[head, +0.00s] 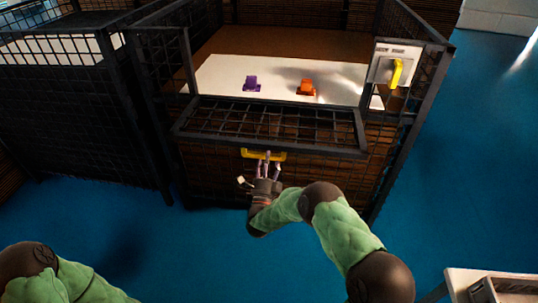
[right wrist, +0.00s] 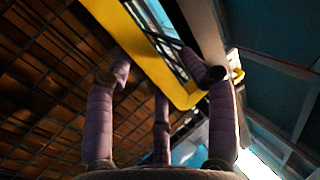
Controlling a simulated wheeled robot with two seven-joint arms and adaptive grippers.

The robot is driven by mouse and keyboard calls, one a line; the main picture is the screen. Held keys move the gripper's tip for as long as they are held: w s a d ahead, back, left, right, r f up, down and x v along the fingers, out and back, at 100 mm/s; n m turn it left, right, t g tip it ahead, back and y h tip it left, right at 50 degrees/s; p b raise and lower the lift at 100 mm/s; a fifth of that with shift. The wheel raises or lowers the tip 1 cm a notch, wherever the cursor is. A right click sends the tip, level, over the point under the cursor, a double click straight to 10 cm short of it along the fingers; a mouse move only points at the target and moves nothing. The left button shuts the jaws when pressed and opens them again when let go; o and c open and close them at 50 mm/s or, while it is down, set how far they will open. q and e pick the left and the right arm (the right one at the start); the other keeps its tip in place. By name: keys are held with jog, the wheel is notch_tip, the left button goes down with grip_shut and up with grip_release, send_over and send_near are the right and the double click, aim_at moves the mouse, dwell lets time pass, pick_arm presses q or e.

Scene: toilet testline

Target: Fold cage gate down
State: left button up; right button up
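The cage gate (head: 230,143) is a dark metal frame with mesh at the front of the cage. It is tilted outward, with its near edge towards me. A yellow handle (head: 249,153) sits on that near edge. My right gripper (head: 265,158) is at the handle from below. In the right wrist view its purple fingers (right wrist: 162,75) are spread apart around the yellow handle (right wrist: 150,55); firm contact cannot be made out. Only part of my left arm shows at the lower left of the head view; its gripper is out of frame.
Inside the cage, a purple object (head: 252,84) and an orange object (head: 306,88) are on a white surface (head: 222,75). A white box with a yellow lever (head: 397,74) is on the right post. Another mesh cage (head: 75,120) stands left. Blue floor (head: 470,190) is clear at right.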

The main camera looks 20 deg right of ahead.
jog(key=v, duration=1)
jog(key=s+a+f+n+g+y+p, duration=0.1)
jog(key=a+f+n+g+y+p, duration=0.2)
jog(key=f+n+y, duration=0.4)
jog(key=s+a+f+n+g+y+p, duration=0.1)
jog(key=a+f+n+g+y, duration=0.2)
jog(key=f+n+g+y, duration=0.45)
jog(key=s+a+f+n+g+p, duration=0.1)
jog(key=s+a+f+n+g, duration=0.1)
jog(key=s, duration=0.6)
jog(key=s+a+f+n+g+y+p, duration=0.1)
jog(key=s+a+n+g, duration=0.2)
jog(key=s, duration=0.6)
jog(key=s+a+f+n+g+y+p, duration=0.1)
jog(key=s+g, duration=0.3)
jog(key=s, duration=0.5)
jog(key=shift+s+a+f+n, duration=0.2)
jog(key=shift+a+f+n, duration=0.55)
jog(key=shift+f, duration=0.1)
